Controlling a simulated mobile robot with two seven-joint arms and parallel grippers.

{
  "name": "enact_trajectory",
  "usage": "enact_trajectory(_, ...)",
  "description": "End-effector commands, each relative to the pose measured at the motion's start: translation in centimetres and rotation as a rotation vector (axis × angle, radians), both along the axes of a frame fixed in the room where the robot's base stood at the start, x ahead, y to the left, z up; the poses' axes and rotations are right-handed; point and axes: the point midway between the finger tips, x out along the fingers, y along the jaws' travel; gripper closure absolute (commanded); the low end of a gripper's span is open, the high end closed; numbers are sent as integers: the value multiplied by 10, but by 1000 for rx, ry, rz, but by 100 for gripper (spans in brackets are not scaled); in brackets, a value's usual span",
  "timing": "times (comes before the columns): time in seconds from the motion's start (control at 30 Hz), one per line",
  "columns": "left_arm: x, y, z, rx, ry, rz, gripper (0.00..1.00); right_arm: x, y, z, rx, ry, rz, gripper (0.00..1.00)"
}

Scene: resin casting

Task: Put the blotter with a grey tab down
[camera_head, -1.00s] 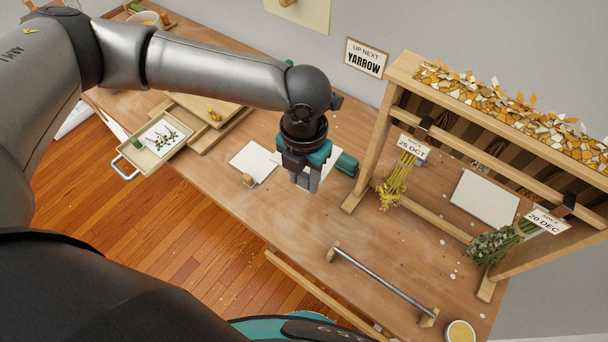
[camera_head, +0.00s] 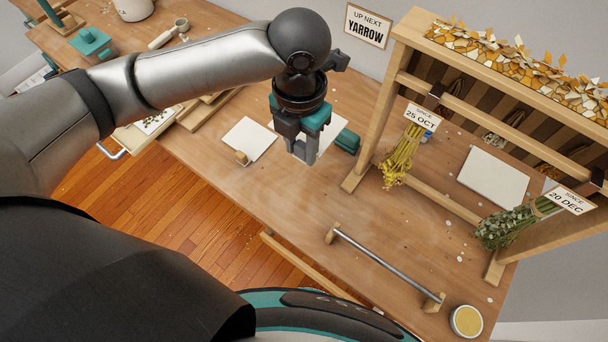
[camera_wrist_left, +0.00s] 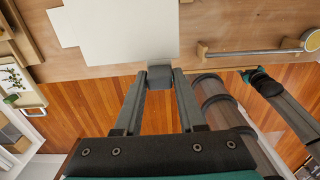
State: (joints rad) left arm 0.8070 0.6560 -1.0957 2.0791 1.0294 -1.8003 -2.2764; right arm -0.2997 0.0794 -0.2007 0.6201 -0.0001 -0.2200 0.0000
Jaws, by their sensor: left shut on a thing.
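My left gripper (camera_head: 304,156) is over the middle of the table, fingers pointing down. In the left wrist view its fingers close on a small grey tab (camera_wrist_left: 160,77) at the edge of a white blotter (camera_wrist_left: 120,30). In the head view most of this blotter (camera_head: 331,134) is hidden behind the gripper. I cannot tell whether it touches the table. A second white blotter (camera_head: 250,139) with a wooden tab (camera_head: 242,158) lies just left of it. In the left wrist view a teal and black end of my right arm (camera_wrist_left: 258,78) shows, its fingers unclear.
A teal block (camera_head: 347,141) stands right of the gripper. A wooden rack (camera_head: 375,125) with yellow and green bundles stands at the right, a white sheet (camera_head: 493,175) beneath. A metal bar (camera_head: 385,264) on wooden ends and a round yellow dish (camera_head: 466,321) are near the front. Table between is mostly clear.

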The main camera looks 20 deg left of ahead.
Motion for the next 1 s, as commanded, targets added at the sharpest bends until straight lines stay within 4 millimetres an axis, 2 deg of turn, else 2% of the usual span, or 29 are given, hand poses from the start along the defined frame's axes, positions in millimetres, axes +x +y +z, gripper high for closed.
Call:
enact_trajectory(0.17,-2,2,-21,2,6,1,100,0,0,-6,0,0,0,50)
enact_trajectory(0.6,-1,1,-135,2,2,2,100,0,0,-27,0,0,-1,50)
enact_trajectory(0.7,-1,2,-150,2,2,1,100,0,0,-30,0,0,-1,50)
enact_trajectory(0.87,0,1,-161,1,0,0,100,0,0,-32,0,0,-1,50)
enact_trajectory(1.0,-1,2,-183,2,2,2,100,0,0,-37,0,0,-1,50)
